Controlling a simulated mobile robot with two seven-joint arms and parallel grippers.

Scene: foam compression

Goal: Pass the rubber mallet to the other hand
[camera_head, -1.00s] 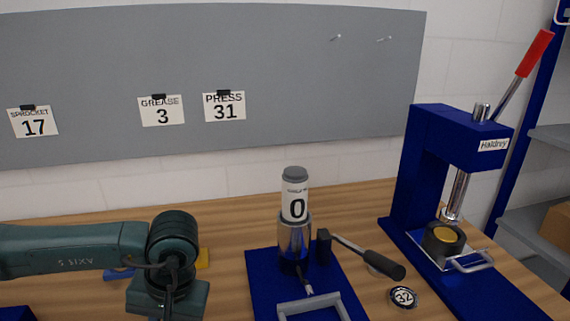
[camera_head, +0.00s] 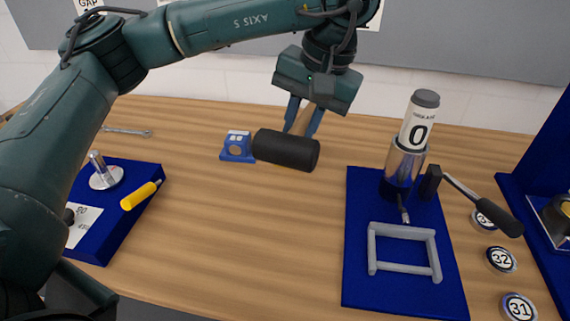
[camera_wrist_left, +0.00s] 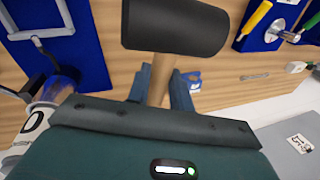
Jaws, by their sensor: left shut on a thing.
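The rubber mallet has a thick black head (camera_head: 286,150) and a light wooden handle. My left gripper (camera_head: 303,122) is shut on the handle and holds the mallet in the air above the wooden table, with the head towards the camera. In the left wrist view the black head (camera_wrist_left: 177,25) is at the top, and the handle (camera_wrist_left: 160,82) runs down between the fingers of my left gripper (camera_wrist_left: 165,90). My right gripper is in neither view.
A blue plate (camera_head: 357,275) carries a metal cylinder with a container marked 0 (camera_head: 418,120) and a grey frame (camera_head: 403,225). Numbered round tins (camera_head: 501,260) stand at the right. A blue fixture with a yellow handle (camera_head: 140,195) is at the left. The table middle is clear.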

